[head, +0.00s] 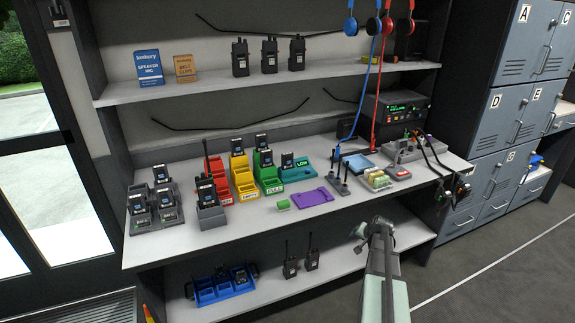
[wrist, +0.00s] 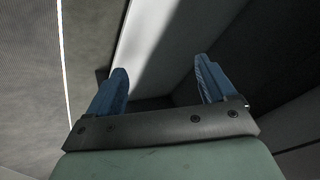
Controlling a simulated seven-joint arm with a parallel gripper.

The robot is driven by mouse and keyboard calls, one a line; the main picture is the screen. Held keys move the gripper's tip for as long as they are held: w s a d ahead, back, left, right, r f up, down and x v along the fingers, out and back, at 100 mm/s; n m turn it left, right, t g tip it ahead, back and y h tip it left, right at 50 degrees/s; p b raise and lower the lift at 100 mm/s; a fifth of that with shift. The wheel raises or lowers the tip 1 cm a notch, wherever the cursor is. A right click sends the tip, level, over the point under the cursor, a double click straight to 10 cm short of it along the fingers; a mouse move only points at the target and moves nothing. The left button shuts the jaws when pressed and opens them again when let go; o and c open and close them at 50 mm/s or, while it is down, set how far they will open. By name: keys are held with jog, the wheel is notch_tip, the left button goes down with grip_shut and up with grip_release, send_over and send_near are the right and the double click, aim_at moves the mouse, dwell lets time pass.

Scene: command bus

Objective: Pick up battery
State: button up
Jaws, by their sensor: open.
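Several small black battery-like packs with pale labels stand on the workbench (head: 250,213) in the head view. One pack (head: 287,160) is in a teal tray (head: 300,173) marked LOW. I cannot tell which one is the battery meant. My gripper (head: 361,240) is at the front edge of the bench, right of centre, apart from all the packs. In the wrist view its two blue fingers (wrist: 161,72) are spread with nothing between them.
A purple mat (head: 312,197) and a green block (head: 284,205) lie near the bench front. Blue and red headset cables (head: 376,95) hang over the bench. Radios (head: 269,55) stand on the upper shelf. A blue tray (head: 222,293) is on the lower shelf. Lockers (head: 510,100) stand at right.

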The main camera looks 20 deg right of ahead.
jog(key=d+r+m+t+h, duration=0.3)
jog(key=d+r, duration=1.4)
jog(key=r, duration=0.2)
jog(key=w+a+r+n+t, duration=0.1)
jog(key=w+a+r, duration=0.1)
jog(key=r, duration=0.5)
jog(key=w+a+r+t+h, duration=0.1)
jog(key=w+a+r, duration=0.15)
jog(key=r, duration=0.45)
jog(key=w+a+r+n+t, duration=0.1)
jog(key=w+r, duration=0.1)
jog(key=r, duration=0.5)
jog(key=n+t+y, duration=0.1)
jog(key=n+y, duration=0.5)
jog(key=n, duration=0.6)
send_near(289, 162)
jog(key=shift+x, duration=3.9)
